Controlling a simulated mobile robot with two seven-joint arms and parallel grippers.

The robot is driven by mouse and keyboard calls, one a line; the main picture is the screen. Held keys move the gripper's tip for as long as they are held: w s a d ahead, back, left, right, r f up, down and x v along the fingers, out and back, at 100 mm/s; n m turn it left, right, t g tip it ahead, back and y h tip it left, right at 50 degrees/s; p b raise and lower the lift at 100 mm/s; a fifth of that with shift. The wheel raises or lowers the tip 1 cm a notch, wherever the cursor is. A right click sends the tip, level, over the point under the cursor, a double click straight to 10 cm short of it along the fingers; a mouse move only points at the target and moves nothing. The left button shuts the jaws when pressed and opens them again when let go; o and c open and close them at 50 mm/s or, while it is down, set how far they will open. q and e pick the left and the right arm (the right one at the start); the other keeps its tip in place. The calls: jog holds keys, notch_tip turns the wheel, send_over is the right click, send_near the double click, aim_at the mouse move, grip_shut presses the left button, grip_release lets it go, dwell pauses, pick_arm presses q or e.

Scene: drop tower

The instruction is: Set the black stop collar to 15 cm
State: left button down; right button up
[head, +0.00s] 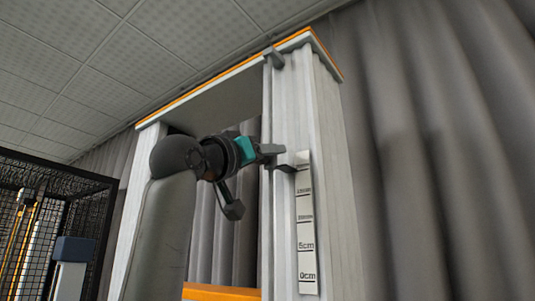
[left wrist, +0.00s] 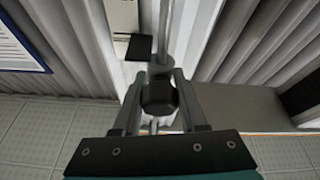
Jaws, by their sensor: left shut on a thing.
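The black stop collar (left wrist: 158,97) sits on a thin vertical rod (left wrist: 165,25) and lies between the two fingers of my left gripper (left wrist: 157,92). In the head view my left gripper (head: 274,152) is shut at the tower's white column. A dark flat pointer (head: 285,168) shows beside the gripper and reaches toward the white scale (head: 306,230). From this low angle the pointer appears above the 15 cm label, near the scale's top end. The collar is mostly hidden in the head view. My right gripper is not in view.
The tower's white frame (head: 318,110) has an orange-edged top, with a small grey bracket (head: 275,58) high on the column. A dark mesh cage (head: 55,195) stands at the left. Grey curtains (head: 430,150) hang behind and to the right.

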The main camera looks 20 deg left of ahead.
pick_arm(q)
jog(key=shift+f+b, duration=2.1)
jog(key=shift+f, duration=0.45)
jog(key=shift+c, duration=2.4)
grip_release()
jog(key=shift+s, duration=0.1)
jog(key=b+v, duration=0.7)
jog(key=v, duration=0.8)
jog(key=shift+a, duration=0.1)
